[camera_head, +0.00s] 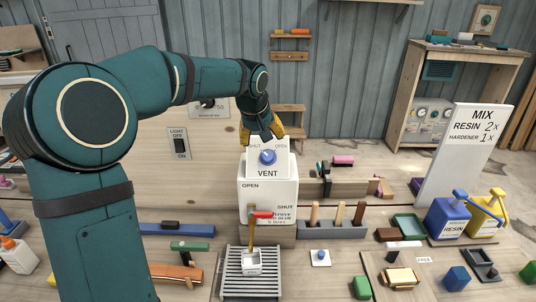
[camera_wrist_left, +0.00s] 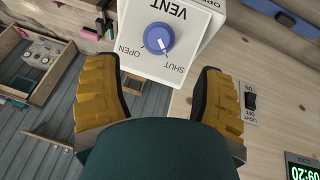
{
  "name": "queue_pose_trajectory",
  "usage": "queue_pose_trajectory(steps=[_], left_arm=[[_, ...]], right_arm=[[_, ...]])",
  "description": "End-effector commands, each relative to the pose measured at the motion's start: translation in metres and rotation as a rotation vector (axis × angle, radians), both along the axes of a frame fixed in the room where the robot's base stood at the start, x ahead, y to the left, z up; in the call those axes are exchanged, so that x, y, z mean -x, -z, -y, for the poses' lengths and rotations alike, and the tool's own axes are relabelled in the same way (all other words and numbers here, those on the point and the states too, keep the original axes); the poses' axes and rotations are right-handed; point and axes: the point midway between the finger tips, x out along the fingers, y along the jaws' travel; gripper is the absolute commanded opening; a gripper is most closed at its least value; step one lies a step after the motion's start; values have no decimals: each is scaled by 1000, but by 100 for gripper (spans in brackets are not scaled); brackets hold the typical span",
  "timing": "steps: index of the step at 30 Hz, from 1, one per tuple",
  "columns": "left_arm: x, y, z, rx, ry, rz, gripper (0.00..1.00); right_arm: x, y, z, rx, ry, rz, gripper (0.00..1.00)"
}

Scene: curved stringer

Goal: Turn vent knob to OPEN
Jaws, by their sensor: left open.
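The blue vent knob (camera_head: 267,157) sits on a white VENT panel (camera_head: 282,174), with SHUT marked at its upper left and OPEN at its upper right. In the left wrist view the knob (camera_wrist_left: 160,38) appears upside down, and its small pale mark seems to point toward SHUT. My left gripper (camera_wrist_left: 158,72) is open with its yellow fingers spread and nothing between them. In the head view the gripper (camera_head: 262,132) is just behind and above the panel, apart from the knob and partly hidden by my wrist. My right gripper is not in view.
Below the panel is a white box (camera_head: 254,200) marked OPEN and SHUT with a red-handled valve (camera_head: 261,214). A light switch (camera_head: 180,144) is to the left. A rack of wooden-handled tools (camera_head: 335,227) stands to the right. A MIX sign (camera_head: 462,160) and pump bottles (camera_head: 447,217) are further right.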

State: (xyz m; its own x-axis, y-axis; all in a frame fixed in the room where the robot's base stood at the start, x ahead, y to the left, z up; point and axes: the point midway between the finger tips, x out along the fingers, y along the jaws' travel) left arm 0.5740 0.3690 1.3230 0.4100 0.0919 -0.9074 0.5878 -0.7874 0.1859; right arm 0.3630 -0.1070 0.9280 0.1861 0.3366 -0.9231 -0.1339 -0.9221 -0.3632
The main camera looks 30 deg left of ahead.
Motion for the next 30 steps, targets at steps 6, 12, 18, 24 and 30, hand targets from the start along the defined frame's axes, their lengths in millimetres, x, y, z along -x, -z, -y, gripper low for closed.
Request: queue_pose_trajectory(steps=[6, 12, 18, 24, 30], left_arm=[[-18, 42, -4, 1, 0, -4, 69], [-32, 71, -7, 1, 1, -3, 69], [-39, 85, -8, 1, 0, -1, 69], [-40, 88, -9, 0, 0, 1, 69], [-40, 88, -9, 0, 1, 1, 53]], right_arm=[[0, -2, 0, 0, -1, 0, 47], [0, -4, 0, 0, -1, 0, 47], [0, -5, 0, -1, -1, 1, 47], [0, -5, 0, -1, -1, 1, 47], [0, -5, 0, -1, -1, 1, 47]])
